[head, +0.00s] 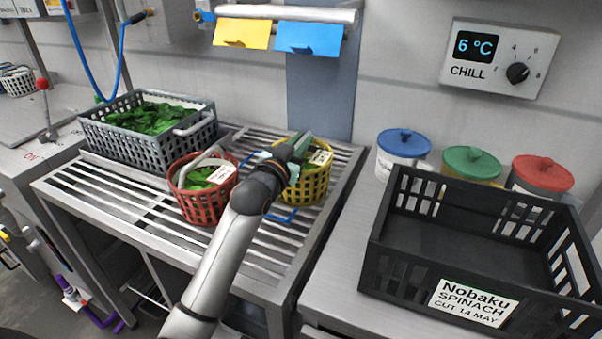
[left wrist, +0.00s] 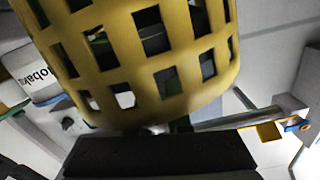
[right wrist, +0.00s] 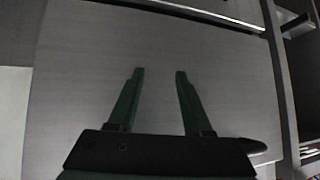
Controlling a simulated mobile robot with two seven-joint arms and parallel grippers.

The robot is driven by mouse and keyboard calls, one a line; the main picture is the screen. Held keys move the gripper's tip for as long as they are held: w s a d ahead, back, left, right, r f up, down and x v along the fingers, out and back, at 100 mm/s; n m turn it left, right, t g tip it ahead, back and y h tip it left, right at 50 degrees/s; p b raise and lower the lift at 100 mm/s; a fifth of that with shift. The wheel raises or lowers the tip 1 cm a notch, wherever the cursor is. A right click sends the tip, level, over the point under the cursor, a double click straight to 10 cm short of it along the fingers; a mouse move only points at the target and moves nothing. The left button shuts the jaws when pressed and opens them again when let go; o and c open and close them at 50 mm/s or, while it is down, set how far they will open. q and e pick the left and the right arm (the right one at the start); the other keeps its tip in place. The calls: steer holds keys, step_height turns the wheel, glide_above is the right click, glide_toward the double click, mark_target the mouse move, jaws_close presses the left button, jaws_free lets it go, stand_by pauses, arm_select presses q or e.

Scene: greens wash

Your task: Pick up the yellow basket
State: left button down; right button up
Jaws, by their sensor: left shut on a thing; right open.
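The yellow basket (head: 313,186) is at the right part of the slatted draining rack in the head view, with a white label and some green inside. It looks upright; I cannot tell whether its base touches the slats. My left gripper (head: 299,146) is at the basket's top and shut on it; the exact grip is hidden. The basket's lattice wall (left wrist: 165,85) fills the upper left wrist view, hiding the fingertips. My right gripper (right wrist: 157,75) is open and empty over a plain grey surface, outside the head view.
A red basket (head: 181,206) of greens stands close left of the yellow one. A grey crate (head: 150,150) of leaves is behind it. A black crate (head: 400,270) and lidded tubs (head: 403,143) stand on the right counter. A blue hose loop (head: 283,218) lies by the yellow basket.

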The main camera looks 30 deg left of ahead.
arm_select(q)
steer(key=shift+r, duration=0.2)
steer(key=shift+r+p, duration=0.35)
steer(key=shift+r, duration=0.4)
steer(key=s+d+r+p, duration=0.3)
steer(key=s+r, duration=0.8)
steer(key=s, duration=0.2)
steer(key=shift+s+p, duration=0.25)
steer(key=shift+p, duration=0.15)
steer(key=shift+d+r, duration=0.1)
stand_by(0.4)
steer(key=shift+s, duration=0.15)
